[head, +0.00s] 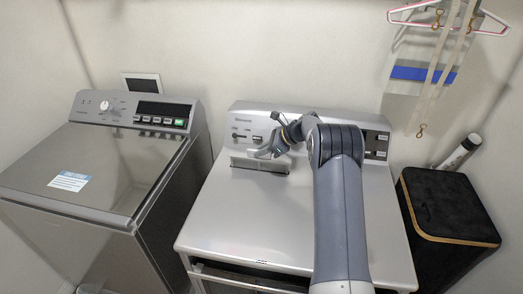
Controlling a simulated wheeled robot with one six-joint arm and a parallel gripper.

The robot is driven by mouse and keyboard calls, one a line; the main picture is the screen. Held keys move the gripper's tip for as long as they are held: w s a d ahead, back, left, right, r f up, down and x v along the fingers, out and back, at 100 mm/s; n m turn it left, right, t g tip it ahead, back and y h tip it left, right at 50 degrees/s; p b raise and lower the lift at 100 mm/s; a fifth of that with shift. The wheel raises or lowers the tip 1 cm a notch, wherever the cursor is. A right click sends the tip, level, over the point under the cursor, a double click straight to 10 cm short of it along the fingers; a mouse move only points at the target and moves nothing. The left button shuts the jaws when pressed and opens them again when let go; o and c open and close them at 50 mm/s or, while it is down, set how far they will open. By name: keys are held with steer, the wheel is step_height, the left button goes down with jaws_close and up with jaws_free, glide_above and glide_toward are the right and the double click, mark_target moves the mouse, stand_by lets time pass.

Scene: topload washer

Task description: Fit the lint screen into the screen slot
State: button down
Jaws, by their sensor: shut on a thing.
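The lint screen (259,164) is a flat grey panel with a paler top edge, in the head view. It is at the back left of the top of the right-hand machine (245,215), just in front of its control panel. My gripper (265,152) is shut on the upper edge of the screen, reaching in from the right. The screen's long side runs left to right. The screen slot cannot be made out. I cannot tell whether the screen's lower edge is in the slot, touching the top or above it.
The control panel (250,118) with a knob stands close behind my gripper. A grey washer (90,165) with a blue-white label is on the left. A black box (450,210) stands at the right, below hangers (445,18) on the wall. The machine's front left top is clear.

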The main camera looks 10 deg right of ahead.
mark_target(265, 158)
steer(key=shift+f+b, duration=1.45)
steer(key=shift+f, duration=1.3)
steer(key=c, duration=1.4)
jaws_free()
steer(key=shift+o, duration=0.2)
steer(key=b+v, duration=0.2)
steer(key=v, duration=0.9)
steer(key=shift+a, duration=0.1)
steer(key=shift+w, duration=0.1)
steer(key=p+x, duration=0.2)
steer(key=x, duration=0.8)
steer(key=shift+a+f, duration=0.25)
steer(key=shift+a, duration=0.05)
steer(key=shift+r+p, duration=0.3)
steer(key=shift+r, duration=0.2)
